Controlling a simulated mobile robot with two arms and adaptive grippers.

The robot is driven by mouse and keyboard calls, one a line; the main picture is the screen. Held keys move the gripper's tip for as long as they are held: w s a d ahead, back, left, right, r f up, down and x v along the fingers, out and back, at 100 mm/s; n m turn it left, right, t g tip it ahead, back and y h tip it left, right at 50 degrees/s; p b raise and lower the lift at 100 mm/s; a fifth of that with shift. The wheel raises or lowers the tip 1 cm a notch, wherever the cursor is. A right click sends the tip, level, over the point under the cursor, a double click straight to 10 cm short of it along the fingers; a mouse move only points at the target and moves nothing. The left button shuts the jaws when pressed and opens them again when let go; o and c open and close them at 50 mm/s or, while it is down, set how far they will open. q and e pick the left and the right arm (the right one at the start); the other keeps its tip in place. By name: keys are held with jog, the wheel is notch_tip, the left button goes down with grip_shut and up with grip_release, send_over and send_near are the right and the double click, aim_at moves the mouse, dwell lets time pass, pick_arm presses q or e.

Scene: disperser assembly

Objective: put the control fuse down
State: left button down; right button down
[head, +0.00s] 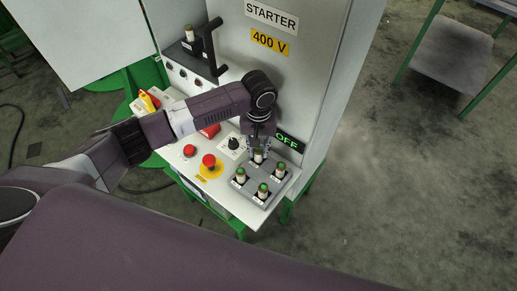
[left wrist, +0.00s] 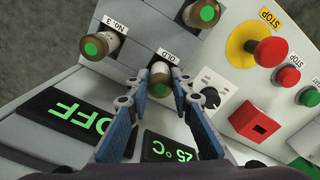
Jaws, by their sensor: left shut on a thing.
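My left gripper (head: 259,143) points down over the grey fuse tray (head: 274,195) and is shut on a pale fuse with a green end, the control fuse (head: 258,157). In the left wrist view the control fuse (left wrist: 160,73) is between the fingertips, at the tray place labelled OLD. Whether its bottom rests in the place is hidden. Other green-topped fuses stand in the tray: one at the left (head: 240,176), one at the right (head: 280,171) and one in front (head: 263,191). My right gripper is not in view.
A red emergency stop (head: 209,161) on a yellow disc and a black knob (head: 234,144) are left of the tray. The green OFF display (head: 288,142) is close behind the gripper. The starter cabinet (head: 285,75) rises behind, with a black handle (head: 211,47).

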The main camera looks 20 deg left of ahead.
pick_arm(q)
jog(key=shift+f, duration=0.25)
jog(key=shift+f, duration=0.1)
jog(key=c, duration=2)
grip_release()
jog(key=shift+o, duration=1.4)
notch_tip(320, 180, up, 12)
